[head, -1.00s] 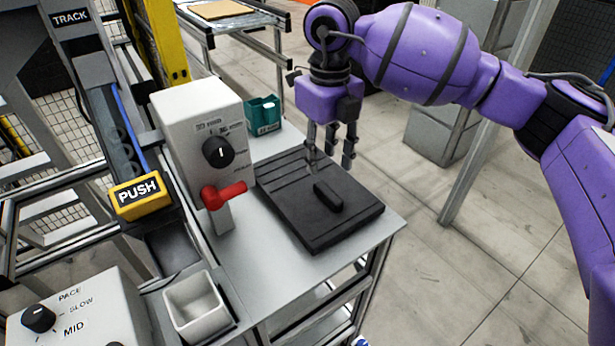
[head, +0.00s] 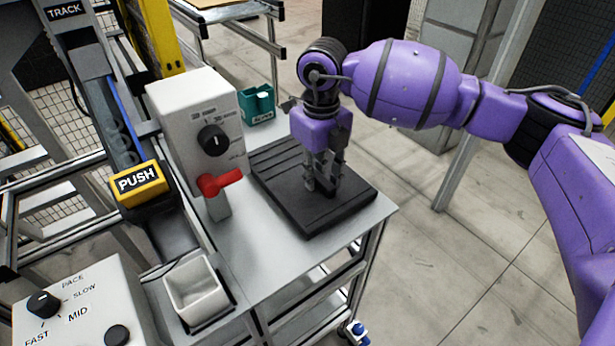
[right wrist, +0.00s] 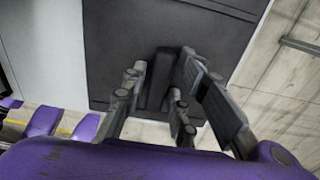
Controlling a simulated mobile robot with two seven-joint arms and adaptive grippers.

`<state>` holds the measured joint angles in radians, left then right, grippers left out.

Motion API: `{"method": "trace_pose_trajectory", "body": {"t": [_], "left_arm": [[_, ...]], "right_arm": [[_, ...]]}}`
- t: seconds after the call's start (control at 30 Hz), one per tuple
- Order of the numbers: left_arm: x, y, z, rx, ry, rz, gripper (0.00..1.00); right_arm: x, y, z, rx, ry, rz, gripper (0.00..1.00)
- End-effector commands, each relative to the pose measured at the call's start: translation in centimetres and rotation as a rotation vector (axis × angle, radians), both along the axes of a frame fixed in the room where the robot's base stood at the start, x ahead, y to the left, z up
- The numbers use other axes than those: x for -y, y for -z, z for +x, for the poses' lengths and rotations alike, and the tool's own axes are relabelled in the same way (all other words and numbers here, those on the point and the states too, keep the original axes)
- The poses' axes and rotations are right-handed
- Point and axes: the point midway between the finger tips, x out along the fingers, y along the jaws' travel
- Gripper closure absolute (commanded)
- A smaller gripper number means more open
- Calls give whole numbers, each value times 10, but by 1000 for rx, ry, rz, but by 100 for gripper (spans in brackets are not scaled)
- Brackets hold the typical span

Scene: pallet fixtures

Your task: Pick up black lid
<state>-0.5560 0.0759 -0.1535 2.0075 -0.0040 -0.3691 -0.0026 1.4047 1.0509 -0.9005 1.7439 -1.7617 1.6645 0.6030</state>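The black lid (head: 281,187) is a flat dark slab with ridges and a raised bar handle (head: 325,193). It lies flat on the grey cart top. My right gripper (head: 323,184) is above the lid with its fingers pointing down on both sides of the handle. In the right wrist view the handle (right wrist: 158,78) stands between the open fingers (right wrist: 160,82), with a small gap visible on its left side. Whether the fingers touch the lid (right wrist: 112,40) is unclear. My left gripper is not in view.
A white control box (head: 196,115) with a red lever (head: 221,181) stands left of the lid. A teal bin (head: 258,103) is behind it. A white cup-like bin (head: 196,288) sits at the front left. The cart's right edge is close to the lid, with open floor beyond.

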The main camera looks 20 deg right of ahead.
Motion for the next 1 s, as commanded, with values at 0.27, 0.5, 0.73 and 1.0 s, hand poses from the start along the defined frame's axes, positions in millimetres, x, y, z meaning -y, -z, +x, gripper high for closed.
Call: {"method": "trace_pose_trajectory", "body": {"t": [0.27,0.5,0.73,1.0], "left_arm": [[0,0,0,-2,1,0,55],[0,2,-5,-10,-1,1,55],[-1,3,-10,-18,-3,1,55],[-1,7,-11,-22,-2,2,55]], "right_arm": [[0,-1,0,0,0,0,100],[0,-2,1,3,0,1,100],[0,-15,2,6,0,2,100],[-1,-66,2,6,0,2,100]]}}
